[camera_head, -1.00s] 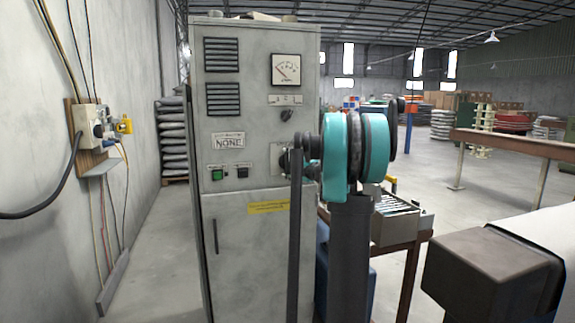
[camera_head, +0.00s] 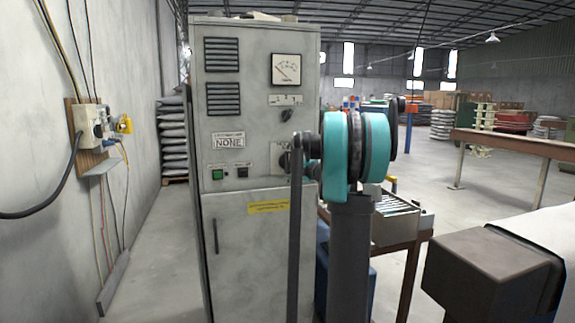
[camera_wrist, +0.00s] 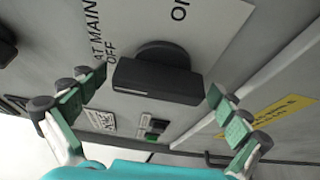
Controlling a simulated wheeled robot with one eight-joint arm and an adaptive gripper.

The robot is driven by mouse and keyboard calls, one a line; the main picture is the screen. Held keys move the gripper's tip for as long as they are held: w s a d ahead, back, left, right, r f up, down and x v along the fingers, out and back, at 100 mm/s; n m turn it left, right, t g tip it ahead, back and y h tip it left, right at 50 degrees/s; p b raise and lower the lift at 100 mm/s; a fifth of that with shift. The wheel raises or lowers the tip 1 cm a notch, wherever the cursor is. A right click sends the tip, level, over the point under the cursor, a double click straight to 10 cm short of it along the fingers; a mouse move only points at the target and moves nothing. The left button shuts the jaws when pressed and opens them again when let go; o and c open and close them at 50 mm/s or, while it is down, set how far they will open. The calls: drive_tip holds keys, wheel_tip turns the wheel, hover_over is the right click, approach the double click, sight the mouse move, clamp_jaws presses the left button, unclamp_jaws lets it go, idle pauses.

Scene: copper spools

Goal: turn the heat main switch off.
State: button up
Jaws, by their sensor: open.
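The heat main switch is a black rotary knob (camera_wrist: 157,80) on a pale plate lettered "...AT MAIN", "OFF" and "ON" in the wrist view. Its bar lies roughly crosswise in that view, with "OFF" by its left end and "ON" above, to the right. My gripper (camera_wrist: 158,88) is open, with one green-padded finger on each side of the knob and gaps visible between pads and knob. In the head view the switch plate (camera_head: 277,158) is on the front of the grey cabinet (camera_head: 240,120), and my arm partly hides it.
The cabinet also has a green button (camera_head: 217,174), a black button (camera_head: 242,172), a smaller knob (camera_head: 287,114) and a gauge (camera_head: 286,69). A table with a metal tray (camera_head: 398,222) stands right of the cabinet. A wall box with cables (camera_head: 88,122) is at left.

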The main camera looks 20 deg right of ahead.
drive_tip(key=v, duration=1.2)
drive_tip(key=shift+a, duration=0.1)
